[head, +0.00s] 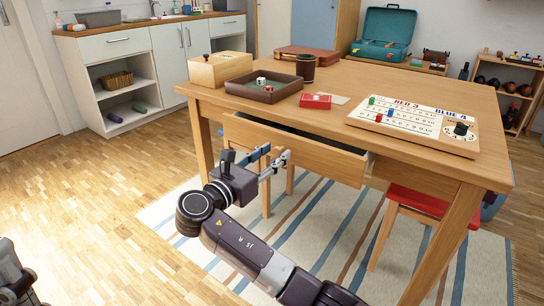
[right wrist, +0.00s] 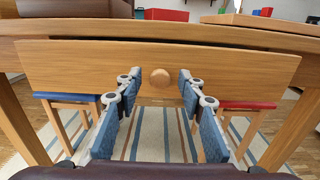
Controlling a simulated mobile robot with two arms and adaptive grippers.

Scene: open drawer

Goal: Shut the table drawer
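The wooden table (head: 455,183) has its drawer (head: 300,152) pulled partly out, with a dark gap above the front panel. In the right wrist view the drawer front (right wrist: 230,68) spans most of the picture, with a round wooden knob (right wrist: 160,78) at its middle. My right gripper (head: 276,162) is at the drawer front. In the right wrist view its blue-padded fingers (right wrist: 159,88) are apart, one on each side of the knob, with visible space between pads and knob. The knob is not clear in the head view. My left gripper's fingers do not show.
On the tabletop are a wooden box (head: 220,69), a dark tray (head: 265,92), a red card box (head: 315,101) and a scoreboard (head: 415,122). A red-seated stool (head: 415,202) stands under the table on a striped rug (head: 330,225).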

